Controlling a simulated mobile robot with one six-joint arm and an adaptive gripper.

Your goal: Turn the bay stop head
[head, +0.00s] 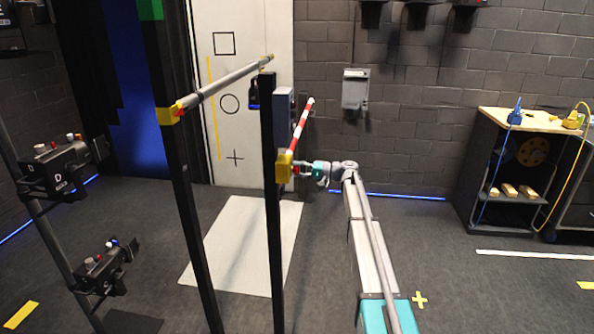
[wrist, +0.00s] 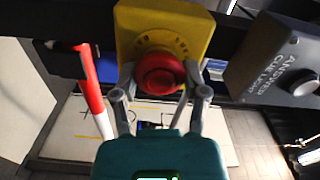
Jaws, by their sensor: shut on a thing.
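The bay stop head, a round red knob (wrist: 161,74), sits on a yellow box (wrist: 190,22) in the wrist view. In the head view the yellow box (head: 284,166) is mounted on a black post. My gripper (wrist: 160,78) has one finger on each side of the red head and is shut on it. In the head view my gripper (head: 304,170) reaches the box from the right, and the red head is too small to make out clearly.
A red-and-white striped bar (head: 303,124) rises beside the yellow box; it also shows left of my gripper in the wrist view (wrist: 92,92). Black posts (head: 190,200) stand to the left.

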